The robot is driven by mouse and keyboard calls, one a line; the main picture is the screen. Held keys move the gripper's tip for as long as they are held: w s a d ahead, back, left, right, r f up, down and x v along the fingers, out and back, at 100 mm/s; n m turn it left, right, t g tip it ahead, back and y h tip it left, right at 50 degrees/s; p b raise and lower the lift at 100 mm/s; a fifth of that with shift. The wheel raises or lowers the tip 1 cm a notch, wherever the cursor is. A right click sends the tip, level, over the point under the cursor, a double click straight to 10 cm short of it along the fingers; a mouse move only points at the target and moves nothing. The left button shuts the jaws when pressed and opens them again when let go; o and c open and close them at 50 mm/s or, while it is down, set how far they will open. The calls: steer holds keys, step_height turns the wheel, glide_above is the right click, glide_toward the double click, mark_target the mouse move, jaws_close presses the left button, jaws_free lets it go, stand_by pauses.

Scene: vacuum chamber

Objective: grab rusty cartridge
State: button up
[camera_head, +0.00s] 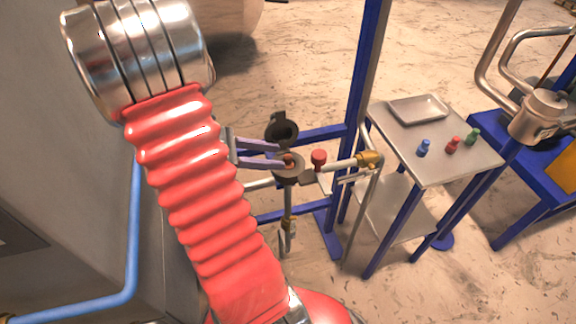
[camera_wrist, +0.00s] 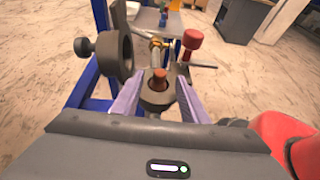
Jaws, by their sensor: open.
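The rusty cartridge (camera_wrist: 159,76) is a small reddish-brown cylinder standing in the round dark holder (camera_wrist: 157,98) in the wrist view. In the head view the cartridge (camera_head: 289,160) is small and partly covered by my gripper's fingers. My gripper (camera_wrist: 158,90) has its two purple fingers apart, one on each side of the cartridge. It also shows in the head view (camera_head: 281,155), coming in from the left at the holder. I cannot tell whether the fingers touch the holder. The dark round lid (camera_wrist: 117,52) stands open beside the holder.
A red knob (camera_head: 319,157) and brass valve (camera_head: 369,160) sit just right of the holder. A blue post (camera_head: 363,80) rises behind. A metal table (camera_head: 441,158) at right bears a tray (camera_head: 418,109) and blue (camera_head: 423,147), red (camera_head: 453,144) and green (camera_head: 473,135) cartridges.

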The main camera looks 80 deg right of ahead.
mark_target(288, 164)
steer(key=shift+x, duration=1.75)
steer(key=shift+c, duration=0.5)
jaws_close()
